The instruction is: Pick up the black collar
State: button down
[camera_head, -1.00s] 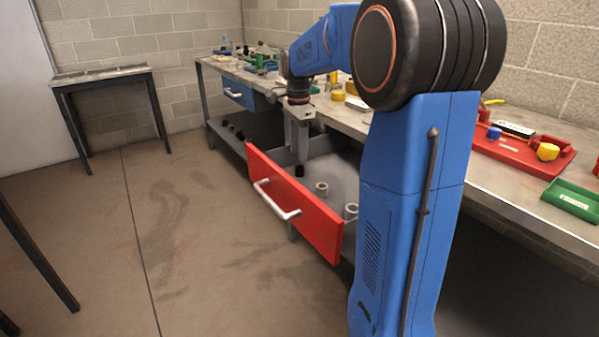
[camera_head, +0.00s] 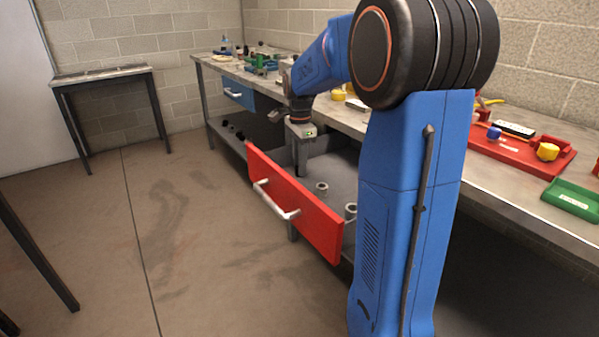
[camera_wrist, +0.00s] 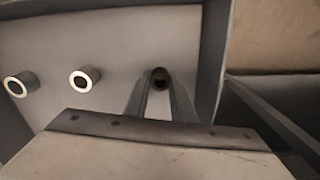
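The black collar (camera_wrist: 160,77) stands on the floor of the open red-fronted drawer (camera_head: 298,210). In the wrist view it lies between the tips of my gripper's two fingers (camera_wrist: 160,84), and the fingers hide part of its sides. In the head view my gripper (camera_head: 301,165) points down into the drawer behind the red front, at the collar. The finger gap is narrow, and I cannot tell whether the fingers press on the collar or only stand on either side of it.
Two pale grey collars, a nearer one (camera_head: 351,211) and a middle one (camera_head: 321,188), stand in the same drawer. The drawer's walls and red front lie close around my gripper. The workbench (camera_head: 352,117) is above, with a red tray (camera_head: 520,160) and a green tray (camera_head: 572,199).

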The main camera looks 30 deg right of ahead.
notch_tip(320, 180, up, 10)
dwell(0.7)
